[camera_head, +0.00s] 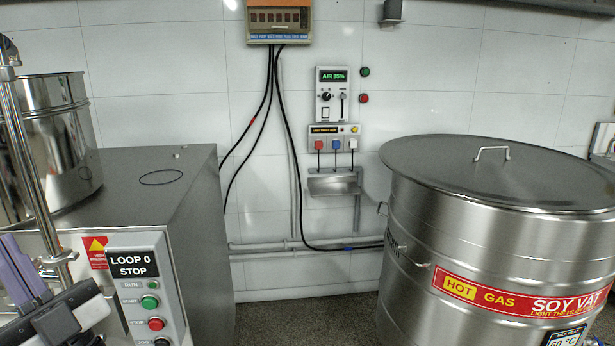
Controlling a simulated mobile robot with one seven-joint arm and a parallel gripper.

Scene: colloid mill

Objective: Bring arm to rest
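My gripper (14,262) shows at the lower left edge, in front of the steel mill cabinet. Its purple-grey fingers point up and stand close together. The picture edge cuts part of it off, so I cannot tell whether it is open or shut. I see nothing held in it. Dark grey and black parts of my arm end (68,312) reach along the bottom, just left of the control panel (146,290). The panel reads "LOOP 0 STOP" and has green and red buttons.
The steel mill cabinet (200,215) bears a hopper (62,130) at left. A lidded soy vat (440,235), marked hot, fills the right. Between them is open floor (305,320). Cables (290,150) and pipes run along the tiled wall, with a switch box (336,136) and small shelf (333,183).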

